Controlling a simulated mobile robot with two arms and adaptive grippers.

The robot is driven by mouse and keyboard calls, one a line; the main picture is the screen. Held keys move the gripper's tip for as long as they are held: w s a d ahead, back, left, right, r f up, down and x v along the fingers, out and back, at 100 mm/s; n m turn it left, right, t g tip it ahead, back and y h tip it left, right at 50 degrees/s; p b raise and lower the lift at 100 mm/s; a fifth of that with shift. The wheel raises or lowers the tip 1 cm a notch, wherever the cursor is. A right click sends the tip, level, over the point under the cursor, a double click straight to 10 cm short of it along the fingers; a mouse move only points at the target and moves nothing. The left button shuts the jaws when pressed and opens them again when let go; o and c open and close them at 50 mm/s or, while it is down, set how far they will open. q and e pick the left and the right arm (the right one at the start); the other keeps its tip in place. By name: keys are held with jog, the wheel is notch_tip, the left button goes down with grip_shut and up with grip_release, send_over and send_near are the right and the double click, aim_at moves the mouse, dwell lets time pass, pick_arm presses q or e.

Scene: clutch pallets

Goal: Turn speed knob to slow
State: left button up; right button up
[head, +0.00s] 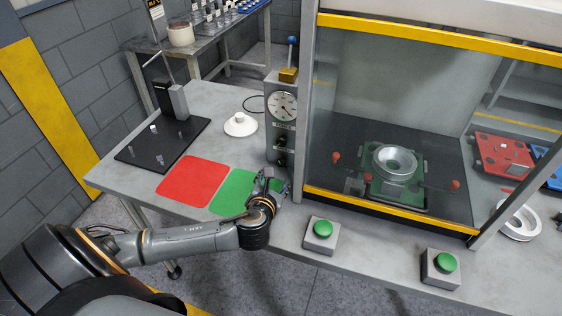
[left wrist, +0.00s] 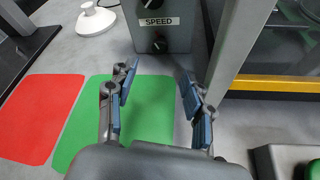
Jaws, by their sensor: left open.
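My left gripper (head: 270,183) is open and empty, low in front of the box. My right gripper is not in view.
Red (head: 193,180) and green (head: 237,192) mats lie on the table beside the gripper. The cabinet's post and yellow sill (head: 390,212) are close on the right. Two green push buttons (head: 323,228) (head: 446,262) stand at the front. A white cone-shaped item (head: 240,125) sits left of the box.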

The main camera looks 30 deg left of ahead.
aim_at(281, 163)
pick_arm(q)
jog(key=x, duration=0.5)
jog(key=shift+w+a+f, duration=0.1)
jog(key=shift+w+f, duration=0.05)
jog(key=shift+w, duration=0.2)
jog(key=x, duration=0.3)
jog(key=shift+w+a+f, duration=0.1)
jog(key=shift+w+a, duration=0.05)
jog(key=shift+w, duration=0.15)
jog(key=shift+w+a+f, duration=0.2)
jog(key=shift+w, duration=0.4)
jog(key=shift+c, duration=0.2)
grip_shut()
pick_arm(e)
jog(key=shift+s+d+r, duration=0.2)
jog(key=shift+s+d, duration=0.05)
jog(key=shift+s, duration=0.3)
